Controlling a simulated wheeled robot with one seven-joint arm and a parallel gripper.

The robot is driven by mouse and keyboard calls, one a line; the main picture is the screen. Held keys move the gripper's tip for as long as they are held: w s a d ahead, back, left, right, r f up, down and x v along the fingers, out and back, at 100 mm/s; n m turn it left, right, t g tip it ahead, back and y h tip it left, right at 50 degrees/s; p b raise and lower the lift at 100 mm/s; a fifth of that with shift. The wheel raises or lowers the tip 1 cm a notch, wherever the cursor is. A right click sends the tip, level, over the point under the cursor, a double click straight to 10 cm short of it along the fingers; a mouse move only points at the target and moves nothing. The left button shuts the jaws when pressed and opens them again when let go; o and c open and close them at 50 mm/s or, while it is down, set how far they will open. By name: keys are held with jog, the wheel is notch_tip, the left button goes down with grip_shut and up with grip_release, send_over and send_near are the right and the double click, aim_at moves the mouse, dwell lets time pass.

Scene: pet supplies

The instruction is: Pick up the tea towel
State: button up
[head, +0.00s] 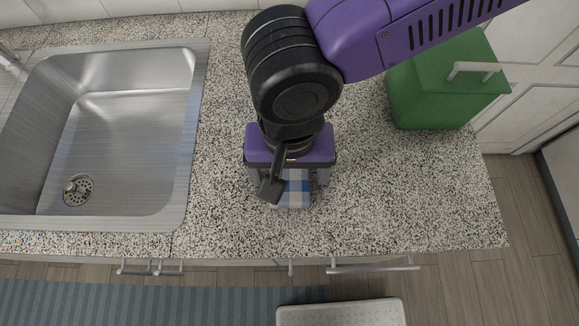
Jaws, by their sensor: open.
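A tea towel (293,191) with a blue and white check lies on the speckled countertop (400,190), right of the sink. My gripper (293,178) is above it, pointing down, with one finger on the left and one on the right of the towel. The gripper is open. My gripper body and wrist hide the far part of the towel. I cannot tell how high the fingertips are above the counter or whether they touch the towel.
A steel sink (128,125) fills the left of the counter. A green box (440,90) with a pale handle stands at the back right. The counter between it and the front edge is clear. Drawer handles (375,267) project below that edge.

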aim_at(290, 173)
jog(key=c, duration=1.5)
jog(key=shift+o, duration=0.2)
jog(key=shift+r, duration=0.15)
notch_tip(290, 173, up, 20)
jog(key=p, duration=0.1)
jog(key=shift+p, duration=0.3)
